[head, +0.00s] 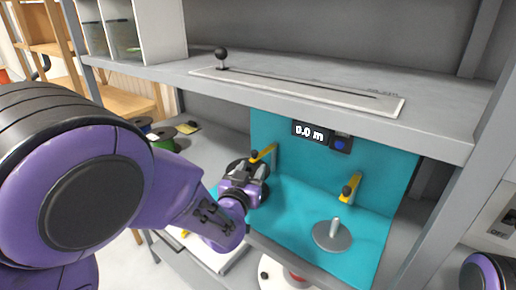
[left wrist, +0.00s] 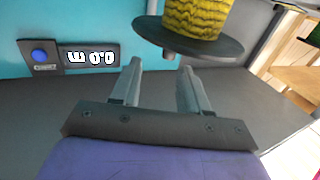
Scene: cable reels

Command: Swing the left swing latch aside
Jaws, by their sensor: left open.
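The left swing latch (head: 264,153) is a yellow bar with a black knob on the teal panel in the head view. My left gripper (head: 257,172) is open and empty, just in front of and below this latch; I cannot tell whether they touch. It hides part of a dark round reel flange (head: 235,166). The left wrist view shows both fingers (left wrist: 158,88) apart, with nothing between them. A reel of yellow cable (left wrist: 195,17) with a dark flange (left wrist: 200,48) is just beyond the fingertips. The latch cannot be made out there. My right gripper is out of view.
A second yellow latch (head: 351,188) is on the right of the panel, above an empty spindle disc (head: 332,236). A display (head: 309,132) reads 0.0 m. A grey shelf (head: 300,75) with a slotted plate overhangs the panel. Other reels (head: 165,140) stand at left.

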